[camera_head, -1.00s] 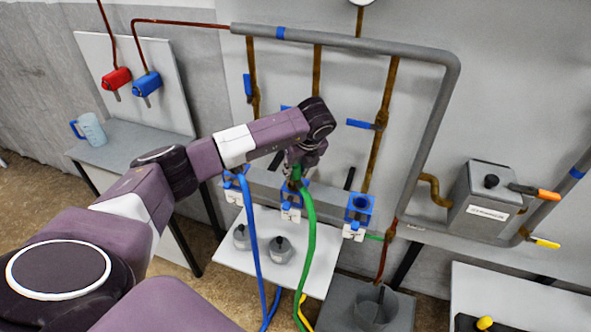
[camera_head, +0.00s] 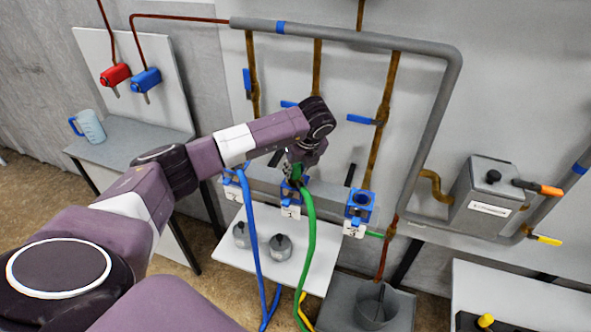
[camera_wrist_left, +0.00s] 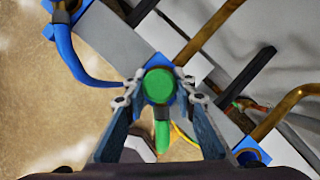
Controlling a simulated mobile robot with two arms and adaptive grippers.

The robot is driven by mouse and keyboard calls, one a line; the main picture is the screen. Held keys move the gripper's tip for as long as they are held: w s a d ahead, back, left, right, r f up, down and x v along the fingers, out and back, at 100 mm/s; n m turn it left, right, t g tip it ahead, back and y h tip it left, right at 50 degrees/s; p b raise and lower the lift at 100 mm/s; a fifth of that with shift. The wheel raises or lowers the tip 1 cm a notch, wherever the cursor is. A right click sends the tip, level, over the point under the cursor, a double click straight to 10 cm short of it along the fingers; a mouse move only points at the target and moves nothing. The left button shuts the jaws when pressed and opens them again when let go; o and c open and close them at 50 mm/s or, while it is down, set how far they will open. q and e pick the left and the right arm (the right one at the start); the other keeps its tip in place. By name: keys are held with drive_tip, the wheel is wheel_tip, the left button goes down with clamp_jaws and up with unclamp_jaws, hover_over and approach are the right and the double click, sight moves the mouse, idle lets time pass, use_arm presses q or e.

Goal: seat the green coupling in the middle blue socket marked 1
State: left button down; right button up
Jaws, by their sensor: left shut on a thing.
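My left gripper (camera_head: 297,172) is shut on the green coupling (camera_wrist_left: 159,86), whose round green end shows between the fingers in the left wrist view. A green hose (camera_head: 309,232) hangs down from it. In the head view the coupling is at the middle blue socket (camera_head: 289,192), above its white plate marked 1 (camera_head: 290,211). In the wrist view the coupling covers most of this socket, with only blue edges showing around it. I cannot tell whether the coupling is inside the socket or just above it. My right gripper is not in view.
The right blue socket (camera_head: 360,203), marked 3, is empty. Grey weights (camera_head: 280,247) stand on the white table below. Pipes with blue-handled valves (camera_head: 366,120) rise behind.

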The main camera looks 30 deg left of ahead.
use_arm(q)
drive_tip(key=c, duration=1.5)
unclamp_jaws()
drive_tip(key=v, duration=1.2)
